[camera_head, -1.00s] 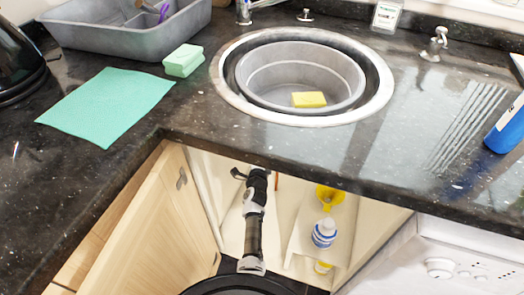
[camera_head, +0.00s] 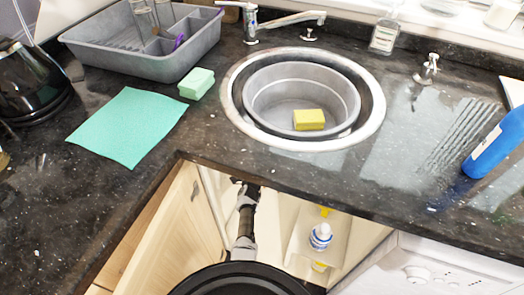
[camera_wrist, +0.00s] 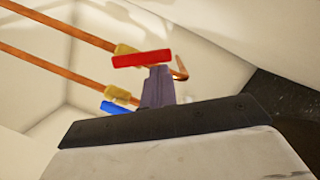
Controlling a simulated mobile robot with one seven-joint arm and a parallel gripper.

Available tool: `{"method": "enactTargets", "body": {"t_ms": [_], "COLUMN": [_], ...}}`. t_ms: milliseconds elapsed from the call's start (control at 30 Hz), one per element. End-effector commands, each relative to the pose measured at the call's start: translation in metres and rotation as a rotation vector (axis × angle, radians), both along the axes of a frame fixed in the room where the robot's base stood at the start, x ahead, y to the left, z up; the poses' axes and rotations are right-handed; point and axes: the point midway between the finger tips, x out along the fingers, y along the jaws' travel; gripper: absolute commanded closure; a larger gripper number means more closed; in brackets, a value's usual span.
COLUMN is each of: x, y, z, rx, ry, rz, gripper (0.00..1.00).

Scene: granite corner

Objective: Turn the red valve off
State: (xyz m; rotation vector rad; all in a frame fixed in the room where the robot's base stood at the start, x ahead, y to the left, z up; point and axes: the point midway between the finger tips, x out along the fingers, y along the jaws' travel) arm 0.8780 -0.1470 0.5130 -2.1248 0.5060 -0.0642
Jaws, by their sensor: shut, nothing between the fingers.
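The red valve (camera_wrist: 143,58) shows in the wrist view as a flat red lever on a brass body on the upper copper pipe. It lies roughly in line with the picture's width, while the pipe slants down to the right. My gripper (camera_wrist: 158,70) is shut and empty, its fingertips just at the lever's right part. I cannot tell whether they touch it. In the head view my arm reaches into the open cabinet under the counter, and the valve is hidden there.
A blue valve lever (camera_wrist: 117,107) sits on the lower copper pipe, left of my gripper. The cabinet door (camera_head: 175,235) stands open left of my arm. A white bottle with a blue label (camera_head: 320,236) stands inside to the right. The counter edge (camera_head: 300,190) overhangs the opening.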

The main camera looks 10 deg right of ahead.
Motion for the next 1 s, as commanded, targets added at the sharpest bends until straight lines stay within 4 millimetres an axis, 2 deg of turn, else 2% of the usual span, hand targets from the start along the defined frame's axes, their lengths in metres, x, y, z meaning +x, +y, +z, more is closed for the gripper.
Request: {"method": "enactTargets", "body": {"t_ms": [67,600,1000], "x": [0.003,0.015,0.018], "y": [0.005,0.023,0.027], "z": [0.006,-0.009,-0.015], "rx": [-0.06,-0.438,-0.47], "ry": [0.042,0.297,0.317], "rz": [0.002,0.001,0.001], "gripper": [1.0,1.0,1.0]}}
